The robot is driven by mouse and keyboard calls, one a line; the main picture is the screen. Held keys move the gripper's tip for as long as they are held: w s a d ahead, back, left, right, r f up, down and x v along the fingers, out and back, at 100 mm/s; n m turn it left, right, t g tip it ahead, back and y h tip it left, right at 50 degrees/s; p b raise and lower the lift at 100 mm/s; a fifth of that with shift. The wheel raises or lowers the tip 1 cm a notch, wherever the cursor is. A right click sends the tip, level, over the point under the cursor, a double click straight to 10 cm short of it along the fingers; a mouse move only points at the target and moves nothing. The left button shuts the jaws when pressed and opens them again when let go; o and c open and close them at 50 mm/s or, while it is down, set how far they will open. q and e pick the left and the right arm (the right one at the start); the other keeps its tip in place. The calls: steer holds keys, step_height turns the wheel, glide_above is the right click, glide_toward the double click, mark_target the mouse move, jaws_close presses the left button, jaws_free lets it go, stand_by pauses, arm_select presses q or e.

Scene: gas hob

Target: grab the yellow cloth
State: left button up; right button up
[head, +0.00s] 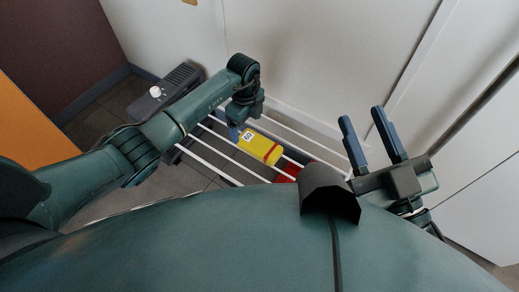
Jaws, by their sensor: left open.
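The yellow cloth (262,149) lies over the white bars of a rack, with a red stripe near its right end and a white label with dark print at its left end. My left gripper (235,131) points down just beside the cloth's labelled left end. It is open; its fingers are seen nearly edge-on, and I cannot tell whether they touch the cloth. My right gripper (361,113) is open and empty to the right of the rack, its two fingers apart and pointing up in the picture.
The white-barred rack (217,155) stands by a white wall. A red object (291,170) shows by the bars right of the cloth. A dark grey appliance (170,92) with a white knob stands on the left. White doors are at right, an orange panel (25,120) far left.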

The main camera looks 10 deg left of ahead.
mark_target(247, 136)
arm_select(q)
steer(key=shift+f, duration=0.85)
step_height(247, 136, down, 4)
steer(key=b, duration=0.3)
steer(key=shift+a+f, duration=0.1)
steer(key=shift+f, duration=0.05)
steer(key=shift+f+b, duration=0.35)
steer(key=shift+b, duration=0.1)
arm_select(e)
steer(key=r+n+y, duration=0.1)
steer(key=n+y, duration=0.1)
steer(key=r+n+y, duration=0.1)
steer(key=r, duration=0.1)
steer(key=r+n+t+y, duration=0.1)
steer(key=r+n+y, duration=0.1)
steer(key=shift+d+r+n+y, duration=0.25)
steer(key=shift+d+n+y, duration=0.05)
arm_select(q)
steer(key=shift+c, duration=0.2)
steer(key=c, duration=1)
